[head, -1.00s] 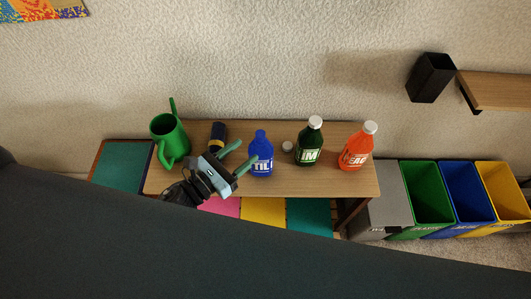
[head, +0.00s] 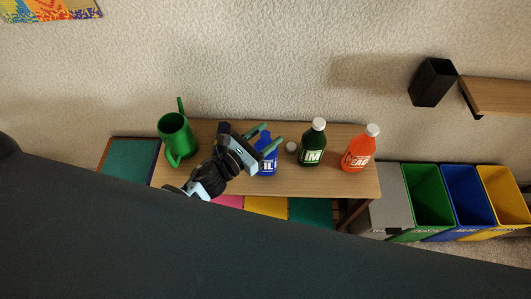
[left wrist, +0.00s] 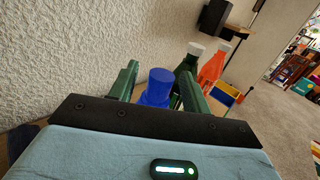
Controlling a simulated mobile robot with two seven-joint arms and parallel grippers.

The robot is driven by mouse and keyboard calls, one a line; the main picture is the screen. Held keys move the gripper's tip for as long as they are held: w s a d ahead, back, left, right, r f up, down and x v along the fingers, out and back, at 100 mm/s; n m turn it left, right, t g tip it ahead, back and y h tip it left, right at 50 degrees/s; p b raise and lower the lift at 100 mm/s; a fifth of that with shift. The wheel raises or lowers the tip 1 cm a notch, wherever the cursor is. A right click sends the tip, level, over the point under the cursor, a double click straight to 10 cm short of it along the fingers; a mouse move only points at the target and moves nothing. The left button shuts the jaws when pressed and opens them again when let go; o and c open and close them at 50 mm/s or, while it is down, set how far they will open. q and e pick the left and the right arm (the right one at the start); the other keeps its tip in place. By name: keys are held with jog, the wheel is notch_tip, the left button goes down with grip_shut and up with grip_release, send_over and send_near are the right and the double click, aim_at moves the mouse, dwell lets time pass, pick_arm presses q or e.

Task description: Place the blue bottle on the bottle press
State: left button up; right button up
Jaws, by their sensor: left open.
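The blue bottle (head: 267,164) stands on the wooden bench, its upper part partly hidden by my left gripper (head: 270,137). My left gripper is open, with its two green fingers at the bottle's upper part. In the left wrist view, the blue bottle (left wrist: 157,90) shows between the open fingers, with a gap visible on each side. I cannot tell for sure which thing is the bottle press; a black open box (head: 432,82) is on the wall at the upper right. My right gripper is not in view.
On the wooden bench (head: 325,188) stand a green watering can (head: 175,138), a green bottle (head: 312,145) and an orange bottle (head: 360,150). Colored bins (head: 430,197) stand right of the bench. A wooden shelf (head: 500,92) is beside the black box.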

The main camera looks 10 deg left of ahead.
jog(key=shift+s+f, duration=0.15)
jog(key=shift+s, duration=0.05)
pick_arm(q)
jog(key=c, duration=0.8)
jog(key=shift+r, duration=0.1)
